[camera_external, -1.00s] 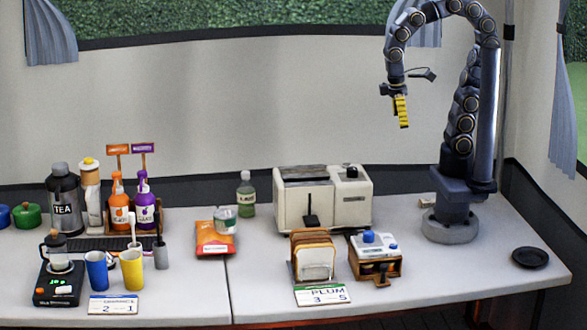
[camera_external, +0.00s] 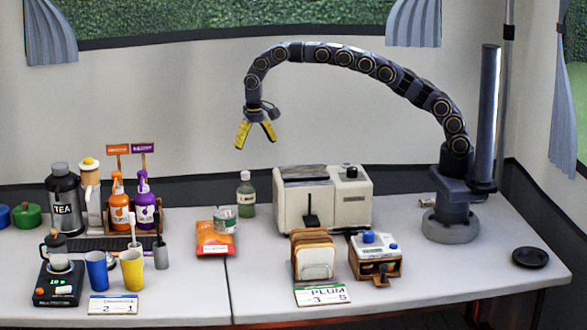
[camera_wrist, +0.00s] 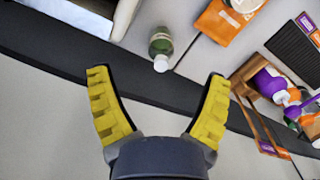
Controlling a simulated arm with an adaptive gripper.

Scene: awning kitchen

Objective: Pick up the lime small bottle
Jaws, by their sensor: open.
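The lime small bottle (camera_external: 246,195) is a clear bottle with green contents and a white cap. It stands upright at the back of the counter, just left of the toaster. In the wrist view the bottle (camera_wrist: 161,46) shows from above, beyond and between the fingertips. My gripper (camera_external: 256,136) is open and empty, with its yellow fingers spread. It hangs in the air well above the bottle. The fingers (camera_wrist: 158,78) also show spread in the wrist view, with nothing between them.
The cream toaster (camera_external: 322,198) stands close to the bottle's right. An orange packet (camera_external: 214,243) and a clear glass (camera_external: 223,219) are at its front left. Orange (camera_external: 119,207) and purple (camera_external: 145,205) pump bottles stand further left. The wall is close behind.

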